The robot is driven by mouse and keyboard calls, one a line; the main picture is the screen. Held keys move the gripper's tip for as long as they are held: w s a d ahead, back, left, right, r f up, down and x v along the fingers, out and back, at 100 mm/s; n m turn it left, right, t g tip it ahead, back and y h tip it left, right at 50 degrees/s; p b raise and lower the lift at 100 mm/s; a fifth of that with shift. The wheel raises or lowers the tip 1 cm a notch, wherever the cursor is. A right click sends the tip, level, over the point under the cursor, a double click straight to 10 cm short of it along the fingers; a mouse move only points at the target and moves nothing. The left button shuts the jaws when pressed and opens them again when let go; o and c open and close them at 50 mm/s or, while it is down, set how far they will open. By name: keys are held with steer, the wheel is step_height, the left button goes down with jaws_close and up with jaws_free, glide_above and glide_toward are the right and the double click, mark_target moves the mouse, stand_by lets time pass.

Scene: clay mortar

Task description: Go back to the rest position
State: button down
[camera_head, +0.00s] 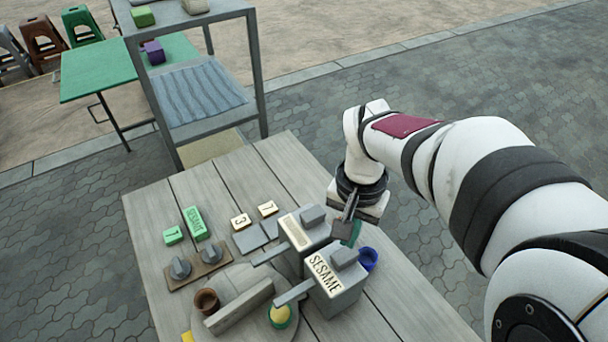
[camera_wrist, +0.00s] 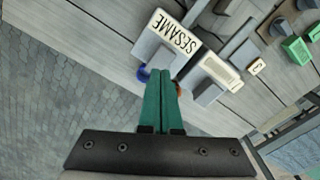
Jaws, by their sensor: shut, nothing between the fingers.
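My gripper (camera_head: 352,212) hangs at the end of my white arm over the right part of the wooden table, near the two grey dispenser-like boxes. In the wrist view its two green fingers (camera_wrist: 162,92) are together with nothing between them. The nearer grey box (camera_head: 337,289) has a SESAME label and also shows in the wrist view (camera_wrist: 150,50). A second grey box (camera_head: 308,228) with a pale label stands behind it. A blue cup (camera_head: 368,258) stands beside the boxes, just below my gripper in the picture. The fingertips partly cover it in the wrist view.
A brown cup (camera_head: 207,301) and a yellow-green rounded thing (camera_head: 281,316) are at the table's front. A knob panel (camera_head: 196,267), green blocks (camera_head: 194,223) and number tiles (camera_head: 240,221) lie left. A grey shelf (camera_head: 258,75) stands behind. The space right of the table is open paving.

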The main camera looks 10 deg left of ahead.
step_height(320, 180, up, 3)
steer(key=shift+f, duration=0.1)
steer(key=shift+s+d, duration=0.1)
steer(key=s+d+m+y, duration=0.1)
steer(key=s+d, duration=0.2)
steer(key=s, duration=0.6)
steer(key=s+d+f+m, duration=0.1)
steer(key=s+d, duration=0.2)
steer(key=s, duration=0.6)
steer(key=shift+s+d+f+m+y, duration=0.2)
steer(key=shift+d+m+y, duration=0.1)
steer(key=shift+d+y, duration=0.1)
steer(key=c, duration=1.6)
jaws_free()
